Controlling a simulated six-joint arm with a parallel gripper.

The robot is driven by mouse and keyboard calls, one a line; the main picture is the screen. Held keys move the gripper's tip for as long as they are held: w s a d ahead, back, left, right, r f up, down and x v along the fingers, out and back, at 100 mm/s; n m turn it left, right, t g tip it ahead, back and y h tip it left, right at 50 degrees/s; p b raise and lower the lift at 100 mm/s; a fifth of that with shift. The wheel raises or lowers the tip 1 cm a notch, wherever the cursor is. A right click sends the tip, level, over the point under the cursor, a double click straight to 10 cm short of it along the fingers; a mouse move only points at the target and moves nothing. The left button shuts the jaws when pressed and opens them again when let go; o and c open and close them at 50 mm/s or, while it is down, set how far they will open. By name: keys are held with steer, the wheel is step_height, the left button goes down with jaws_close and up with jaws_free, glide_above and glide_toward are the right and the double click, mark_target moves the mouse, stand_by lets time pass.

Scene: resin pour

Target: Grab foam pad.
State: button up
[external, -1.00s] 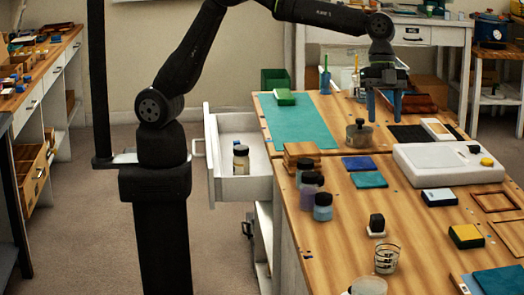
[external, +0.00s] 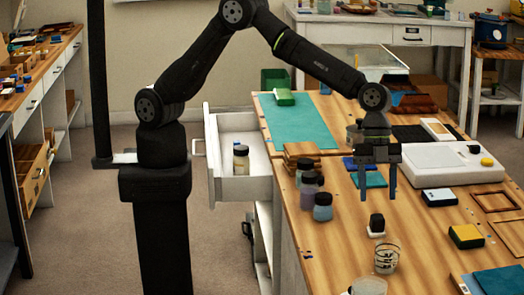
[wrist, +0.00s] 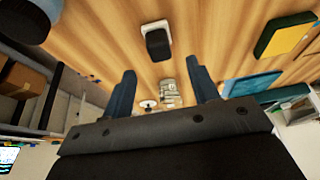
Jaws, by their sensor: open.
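My gripper (external: 378,193) is open and empty, fingers pointing down over the middle of the wooden table. In the wrist view its two blue fingers (wrist: 163,80) are spread apart. A small black block on a white base (external: 377,223) stands just in front of the gripper; it also shows in the wrist view (wrist: 157,43). A yellow-and-green block (external: 466,236) lies to the right, also in the wrist view (wrist: 287,36). I cannot tell which is the foam pad.
A clear graduated cup (external: 386,258) stands near the black block. Several jars (external: 322,207) line the left edge. A white scale (external: 440,165) is behind at right. Empty wooden frames (external: 488,202) lie at right. An open drawer (external: 240,188) juts out left. Bare wood lies around the black block.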

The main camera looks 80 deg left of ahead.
mark_target(378, 216)
steer(key=shift+x, duration=3.3)
steer(key=c, duration=1.1)
steer(key=shift+o, duration=0.2)
steer(key=shift+r, duration=0.1)
